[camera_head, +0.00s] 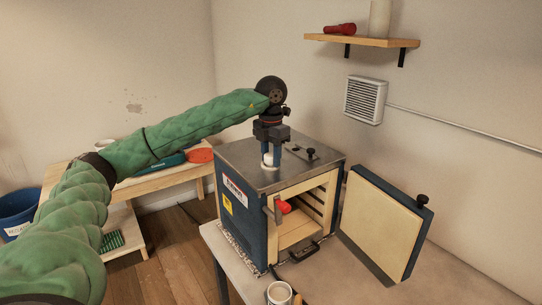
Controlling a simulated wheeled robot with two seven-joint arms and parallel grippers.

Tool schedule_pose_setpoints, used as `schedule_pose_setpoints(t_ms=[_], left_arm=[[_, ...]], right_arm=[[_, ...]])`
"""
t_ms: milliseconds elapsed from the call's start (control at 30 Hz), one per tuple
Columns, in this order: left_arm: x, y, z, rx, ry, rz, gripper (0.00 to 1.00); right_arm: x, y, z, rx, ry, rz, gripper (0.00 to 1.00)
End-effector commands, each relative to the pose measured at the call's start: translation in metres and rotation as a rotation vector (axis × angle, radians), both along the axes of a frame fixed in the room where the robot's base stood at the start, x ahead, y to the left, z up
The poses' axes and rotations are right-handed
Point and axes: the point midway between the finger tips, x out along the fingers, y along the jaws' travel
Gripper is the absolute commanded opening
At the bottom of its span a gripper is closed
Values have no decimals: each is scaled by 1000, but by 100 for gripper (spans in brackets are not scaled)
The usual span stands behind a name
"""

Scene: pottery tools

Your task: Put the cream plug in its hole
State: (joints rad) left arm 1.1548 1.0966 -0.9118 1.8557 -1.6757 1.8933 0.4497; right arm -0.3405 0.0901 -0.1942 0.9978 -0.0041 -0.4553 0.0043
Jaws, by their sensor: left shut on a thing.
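The kiln (238,218) is a dark blue box with a grey metal top, standing on a table with its front open. My left gripper (271,158) points down over the kiln's top and is shut on the cream plug (268,158). The plug shows as a small pale piece between and just below the fingers, at or very close to the top surface. The fingers hide part of it. My right gripper is not in view.
The kiln door (382,222) stands open at the right. A small dark knob (311,153) sits on the kiln top, right of the gripper. A red object (284,207) is inside the kiln. A white cup (279,292) stands in front. The table at the right front is clear.

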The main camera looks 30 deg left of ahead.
Motion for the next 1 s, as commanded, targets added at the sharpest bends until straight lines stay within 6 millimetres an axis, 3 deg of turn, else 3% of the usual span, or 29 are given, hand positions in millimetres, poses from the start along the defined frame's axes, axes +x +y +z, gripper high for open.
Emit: schedule_pose_setpoints(t_ms=[67, 100, 133, 467, 1000], left_arm=[[0, 0, -2, 0, 0, 0, 12], [0, 0, -1, 0, 0, 0, 43], [0, 0, -1, 0, 0, 0, 44], [0, 0, 2, 0, 0, 0, 44], [0, 0, 37, 1, 0, 0, 44]], right_arm=[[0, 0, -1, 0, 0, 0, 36], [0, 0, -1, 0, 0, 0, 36], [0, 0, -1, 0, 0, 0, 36], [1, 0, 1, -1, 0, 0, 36], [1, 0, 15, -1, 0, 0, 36]])
